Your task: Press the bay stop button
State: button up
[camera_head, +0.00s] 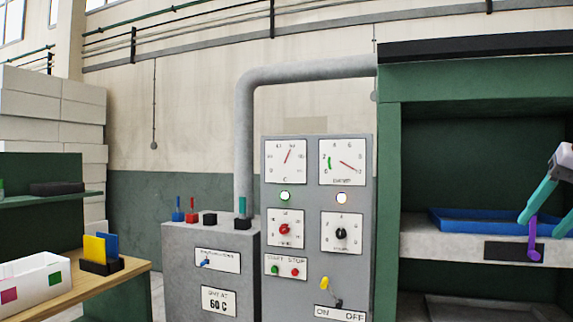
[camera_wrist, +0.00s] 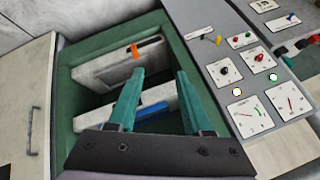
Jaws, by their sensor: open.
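The stop button (camera_head: 295,272) is a small red button under the word STOP on a white plate of the grey control cabinet. A green start button (camera_head: 274,270) sits just left of it. In the wrist view the stop button (camera_wrist: 237,41) shows as a small red dot at upper right. My gripper (camera_head: 541,228), with teal fingers, is at the right edge of the head view, in front of the press opening and well right of the cabinet. In the wrist view my gripper (camera_wrist: 160,72) is open and empty, its fingers apart, not touching any button.
A yellow-black lever switch (camera_head: 330,292) is close below and right of the stop button. Knobs and gauges are above. A blue tray (camera_head: 450,222) lies in the green press (camera_head: 388,180). A lower grey box (camera_head: 185,262) stands left of the cabinet, beside a wooden table (camera_head: 100,290).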

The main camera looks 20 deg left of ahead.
grip_shut()
dwell(1.7)
